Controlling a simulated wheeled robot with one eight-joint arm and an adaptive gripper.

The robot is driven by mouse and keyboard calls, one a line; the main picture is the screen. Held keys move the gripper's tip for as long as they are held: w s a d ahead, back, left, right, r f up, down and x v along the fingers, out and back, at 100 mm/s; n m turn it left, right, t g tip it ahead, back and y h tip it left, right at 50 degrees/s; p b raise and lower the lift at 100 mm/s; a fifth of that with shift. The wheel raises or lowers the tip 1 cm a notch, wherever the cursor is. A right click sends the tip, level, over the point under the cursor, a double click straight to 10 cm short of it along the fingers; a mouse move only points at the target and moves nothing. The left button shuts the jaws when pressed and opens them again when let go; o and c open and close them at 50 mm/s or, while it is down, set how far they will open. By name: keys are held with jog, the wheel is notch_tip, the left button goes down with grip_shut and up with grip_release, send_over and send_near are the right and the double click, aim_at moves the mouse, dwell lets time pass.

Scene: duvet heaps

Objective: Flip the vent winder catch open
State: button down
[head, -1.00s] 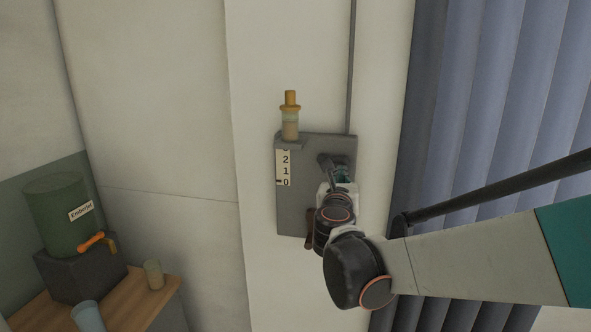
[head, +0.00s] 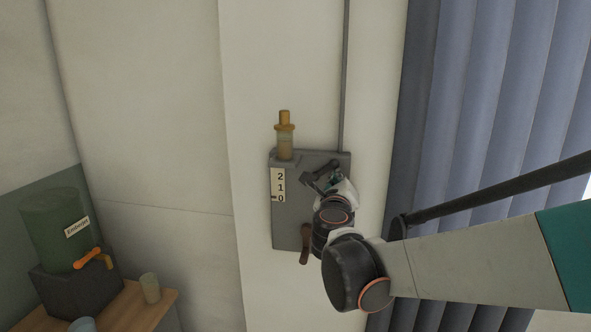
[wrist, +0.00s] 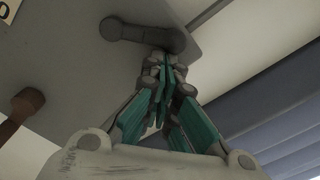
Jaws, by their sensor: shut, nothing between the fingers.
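The vent winder is a grey box (head: 289,222) on the pale wall, with a 2-1-0 scale on its left side. A short dark grey lever, which looks like the catch (head: 322,170), is on its upper right face. In the wrist view the catch (wrist: 143,31) lies nearly level across the top. My gripper (head: 331,183) is shut and empty in front of the box. In the wrist view its fingertips (wrist: 165,62) are just below the catch's right end; I cannot tell whether they touch. A brown handle (head: 305,243) hangs at the box's lower edge.
Blue-grey blinds (head: 470,100) hang to the right. At lower left, a green urn (head: 55,228) with an orange tap stands by cups on a wooden top (head: 135,305).

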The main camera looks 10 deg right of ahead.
aim_at(336, 166)
jog(key=shift+s+a+r+n+p, duration=0.1)
jog(key=shift+a+r+n+p, duration=0.2)
jog(key=shift+r, duration=0.2)
jog(key=shift+a+r+n+p, duration=0.15)
jog(key=shift+r+p, duration=0.2)
jog(key=shift+r, duration=0.2)
jog(key=shift+s+a+r+n+p, duration=0.1)
jog(key=shift+a+r+n+p, duration=0.2)
jog(key=shift+r, duration=0.2)
jog(key=shift+w+r, duration=0.1)
